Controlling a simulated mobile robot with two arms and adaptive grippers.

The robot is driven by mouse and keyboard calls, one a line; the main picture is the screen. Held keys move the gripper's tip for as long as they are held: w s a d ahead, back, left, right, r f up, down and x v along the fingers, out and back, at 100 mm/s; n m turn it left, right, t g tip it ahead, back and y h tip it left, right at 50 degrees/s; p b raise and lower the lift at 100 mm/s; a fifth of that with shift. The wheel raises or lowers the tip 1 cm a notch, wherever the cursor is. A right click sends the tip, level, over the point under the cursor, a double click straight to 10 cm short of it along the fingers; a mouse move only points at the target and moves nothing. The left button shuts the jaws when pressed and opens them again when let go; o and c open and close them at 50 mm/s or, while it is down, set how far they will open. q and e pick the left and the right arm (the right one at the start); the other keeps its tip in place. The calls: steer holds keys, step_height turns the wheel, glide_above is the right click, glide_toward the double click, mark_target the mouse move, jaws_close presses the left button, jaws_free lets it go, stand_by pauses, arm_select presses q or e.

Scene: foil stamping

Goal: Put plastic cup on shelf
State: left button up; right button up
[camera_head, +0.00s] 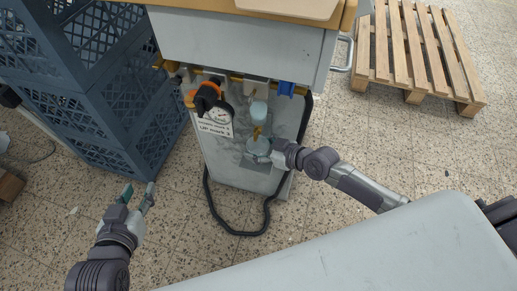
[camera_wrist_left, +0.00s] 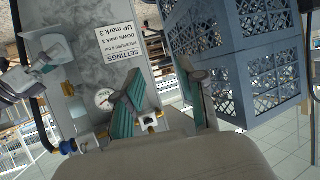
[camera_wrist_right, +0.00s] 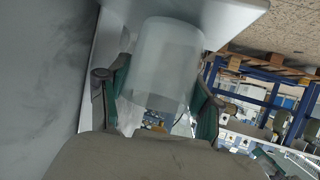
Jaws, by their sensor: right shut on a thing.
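A translucent, pale plastic cup (camera_head: 258,147) is in front of the grey machine cabinet, below the brass fitting. My right gripper (camera_head: 265,157) is shut on it. In the right wrist view the cup (camera_wrist_right: 165,60) fills the space between the fingers (camera_wrist_right: 160,100). The cup also shows at the upper left of the left wrist view (camera_wrist_left: 60,48). My left gripper (camera_head: 138,192) is open and empty, low at the left, apart from the cabinet; its spread fingers show in the left wrist view (camera_wrist_left: 165,100).
The grey cabinet (camera_head: 225,155) carries a pressure gauge (camera_head: 217,114), a second pale cylinder (camera_head: 258,112) and a black hose (camera_head: 240,233). Blue-grey crates (camera_head: 115,110) are stacked at the left. A wooden pallet (camera_head: 418,50) lies at the upper right. The speckled floor between is mostly clear.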

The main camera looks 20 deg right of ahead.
arm_select(q)
steer(key=shift+r, duration=0.15)
steer(key=shift+w, duration=0.1)
arm_select(e)
steer(key=shift+f, duration=0.15)
steer(key=o, duration=1)
arm_select(q)
steer(key=shift+w+d+r+t, duration=0.15)
steer(key=shift+r+t, duration=0.15)
steer(key=shift+r, duration=0.05)
arm_select(e)
steer(key=shift+o, duration=0.2)
